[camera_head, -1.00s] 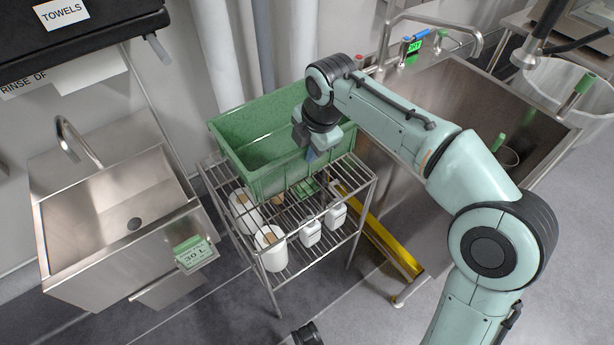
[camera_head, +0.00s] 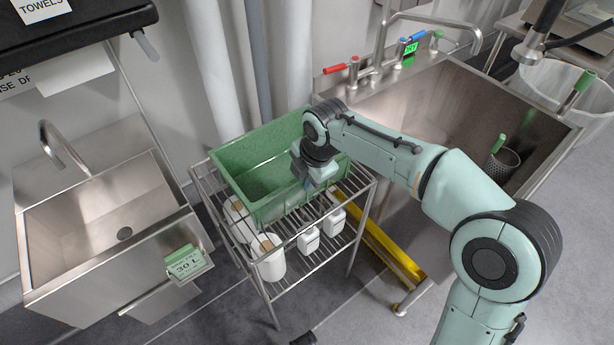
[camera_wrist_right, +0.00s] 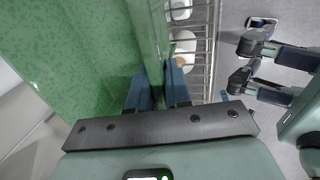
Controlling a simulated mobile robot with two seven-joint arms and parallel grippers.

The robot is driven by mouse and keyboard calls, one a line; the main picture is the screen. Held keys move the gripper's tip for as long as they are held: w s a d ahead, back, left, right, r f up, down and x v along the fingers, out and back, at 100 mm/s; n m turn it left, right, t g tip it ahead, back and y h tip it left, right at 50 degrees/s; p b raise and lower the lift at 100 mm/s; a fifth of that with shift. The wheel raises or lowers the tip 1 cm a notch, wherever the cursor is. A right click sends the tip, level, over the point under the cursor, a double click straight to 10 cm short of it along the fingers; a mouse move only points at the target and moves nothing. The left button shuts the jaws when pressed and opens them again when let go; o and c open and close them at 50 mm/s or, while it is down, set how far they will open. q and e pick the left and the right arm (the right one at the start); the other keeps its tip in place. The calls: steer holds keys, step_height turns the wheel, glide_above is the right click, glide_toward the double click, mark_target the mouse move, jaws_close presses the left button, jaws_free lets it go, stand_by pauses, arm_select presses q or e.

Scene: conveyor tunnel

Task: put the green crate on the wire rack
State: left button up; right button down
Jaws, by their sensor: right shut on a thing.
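The green crate (camera_head: 237,182) is upright and looks empty. It is over the back part of the wire rack's (camera_head: 318,222) top, and its base is close to the top level; I cannot tell if it rests there. My right gripper (camera_head: 319,184) is shut on the crate's near right wall. In the right wrist view its two blue fingers (camera_wrist_right: 160,92) straddle the wall of the crate (camera_wrist_right: 75,50). The rack's wires (camera_wrist_right: 206,45) show beyond.
White containers (camera_head: 309,240) stand on the rack's lower shelf. A steel sink (camera_head: 95,215) is at left, and a larger basin (camera_head: 450,115) with taps is at right. A yellow bar (camera_head: 385,250) lies on the floor beside the rack. White pipes (camera_head: 210,70) rise behind.

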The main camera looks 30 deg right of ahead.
steer(key=c, duration=1.5)
jaws_free()
steer(key=shift+f, duration=0.15)
steer(key=o, duration=0.4)
steer(key=shift+o, duration=0.2)
arm_select(q)
steer(key=s+d+r+g+h+p, duration=0.1)
steer(key=s+d+r+p, duration=0.1)
steer(key=s+r+p, duration=0.1)
steer(key=s+r, duration=0.1)
steer(key=s, duration=0.1)
steer(key=shift+s+d+g+p, duration=0.35)
steer(key=shift+d+g+p, duration=0.05)
arm_select(e)
steer(key=v, duration=1.2)
steer(key=shift+r, duration=0.2)
